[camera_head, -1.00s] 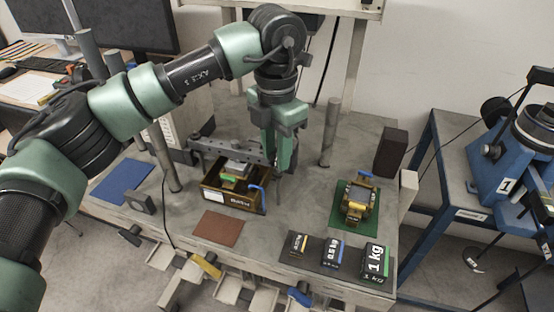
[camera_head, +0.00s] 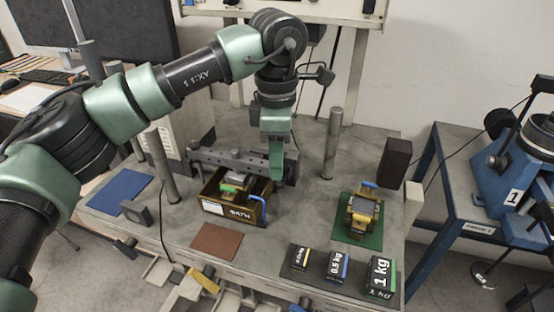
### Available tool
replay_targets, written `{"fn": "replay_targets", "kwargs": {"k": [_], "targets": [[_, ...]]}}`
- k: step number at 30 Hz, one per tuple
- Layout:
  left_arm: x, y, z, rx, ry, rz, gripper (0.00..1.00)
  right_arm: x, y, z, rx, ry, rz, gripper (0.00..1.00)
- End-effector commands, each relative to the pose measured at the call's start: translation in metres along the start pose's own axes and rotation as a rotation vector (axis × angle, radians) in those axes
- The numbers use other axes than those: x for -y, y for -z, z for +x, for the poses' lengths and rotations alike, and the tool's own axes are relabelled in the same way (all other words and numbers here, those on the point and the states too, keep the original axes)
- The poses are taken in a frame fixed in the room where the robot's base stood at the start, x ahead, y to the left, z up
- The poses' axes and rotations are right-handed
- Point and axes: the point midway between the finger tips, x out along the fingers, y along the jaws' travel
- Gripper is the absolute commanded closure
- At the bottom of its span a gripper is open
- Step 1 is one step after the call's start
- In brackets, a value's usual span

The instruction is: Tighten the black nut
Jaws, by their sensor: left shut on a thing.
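My left gripper (camera_head: 277,178) points down at the right end of a grey metal lever bar (camera_head: 232,160). Its fingers are seen edge-on and are shut on a small dark part there, which looks like the black nut. The nut is mostly hidden by the fingers, and I cannot see how far it is turned. A dark block (camera_head: 291,169) shows just right of the fingers. The bar runs behind an open wooden box (camera_head: 235,208) that holds small parts with green and blue pieces. My right gripper is not in view.
Two grey posts (camera_head: 331,143) (camera_head: 164,166) stand on the bench. A vise-like device (camera_head: 362,212) sits on a green mat. Labelled weights (camera_head: 380,276) line the front edge.

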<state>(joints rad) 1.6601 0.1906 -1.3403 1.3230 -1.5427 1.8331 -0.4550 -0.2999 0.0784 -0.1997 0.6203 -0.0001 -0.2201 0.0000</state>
Motion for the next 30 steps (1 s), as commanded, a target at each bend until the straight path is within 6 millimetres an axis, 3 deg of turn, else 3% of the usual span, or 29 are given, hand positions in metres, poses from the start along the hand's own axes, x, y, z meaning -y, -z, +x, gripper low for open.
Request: {"fn": "replay_targets", "kwargs": {"k": [18, 19, 21, 30], "targets": [[-0.0009, 0.0002, -0.0016, 0.001, -0.003, 0.038, 1.00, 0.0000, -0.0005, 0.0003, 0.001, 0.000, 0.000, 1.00], [-0.0009, 0.0002, -0.0016, 0.001, -0.003, 0.038, 0.62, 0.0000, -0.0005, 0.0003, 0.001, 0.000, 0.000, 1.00], [-0.0009, 0.0002, -0.0015, 0.001, -0.003, 0.038, 0.48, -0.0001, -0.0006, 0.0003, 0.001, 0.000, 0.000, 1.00], [-0.0006, 0.0001, -0.0015, 0.000, -0.002, 0.037, 0.48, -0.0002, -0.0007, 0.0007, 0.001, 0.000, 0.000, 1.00]]}}
